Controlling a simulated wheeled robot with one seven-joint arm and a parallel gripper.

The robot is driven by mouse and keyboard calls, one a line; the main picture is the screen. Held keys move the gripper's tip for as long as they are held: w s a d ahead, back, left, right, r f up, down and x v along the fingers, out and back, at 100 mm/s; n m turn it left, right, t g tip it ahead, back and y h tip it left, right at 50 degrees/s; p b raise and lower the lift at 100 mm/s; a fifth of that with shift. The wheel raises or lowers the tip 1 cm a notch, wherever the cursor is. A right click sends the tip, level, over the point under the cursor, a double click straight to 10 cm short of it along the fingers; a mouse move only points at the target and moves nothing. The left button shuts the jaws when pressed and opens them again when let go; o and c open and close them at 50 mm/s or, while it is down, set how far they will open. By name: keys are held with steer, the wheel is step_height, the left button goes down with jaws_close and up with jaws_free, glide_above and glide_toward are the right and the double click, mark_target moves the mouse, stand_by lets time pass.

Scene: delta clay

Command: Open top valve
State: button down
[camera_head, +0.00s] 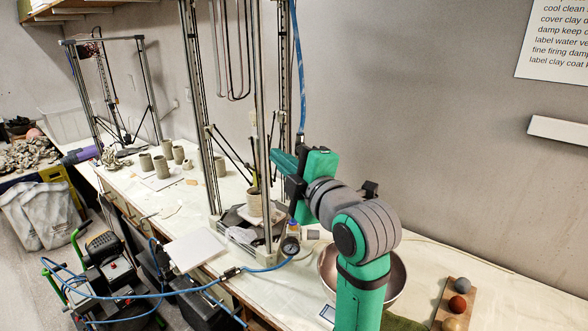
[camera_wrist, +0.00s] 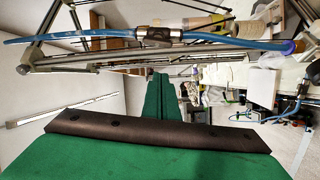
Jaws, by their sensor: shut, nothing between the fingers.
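My gripper (camera_head: 276,160) is green and shut, with nothing between its fingers. It is raised beside the tall metal printer frame (camera_head: 262,110). In the wrist view its fingertips (camera_wrist: 159,76) meet at the middle of the picture. A blue hose (camera_head: 296,70) hangs down behind my gripper in the head view. In the wrist view the hose (camera_wrist: 70,36) runs across the top, with a dark metal valve (camera_wrist: 152,37) in line. The valve appears above my fingertips in that picture, apart from them. I cannot tell its handle position. In the head view no valve shows clearly near my gripper.
A clay pot (camera_head: 256,203) stands inside the frame. A bowl (camera_head: 398,277) is partly behind my arm. Several clay cups (camera_head: 161,166) stand further left.

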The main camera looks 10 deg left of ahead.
steer(key=shift+w+d+f, duration=0.15)
steer(key=shift+w+d, duration=0.15)
steer(key=shift+d, duration=0.3)
steer(key=shift+w+d+f, duration=0.1)
steer(key=shift+w+d, duration=0.15)
steer(key=shift+d, duration=0.3)
steer(key=shift+w+d+f, duration=0.15)
steer(key=shift+w+d, duration=0.15)
steer(key=shift+d, duration=0.3)
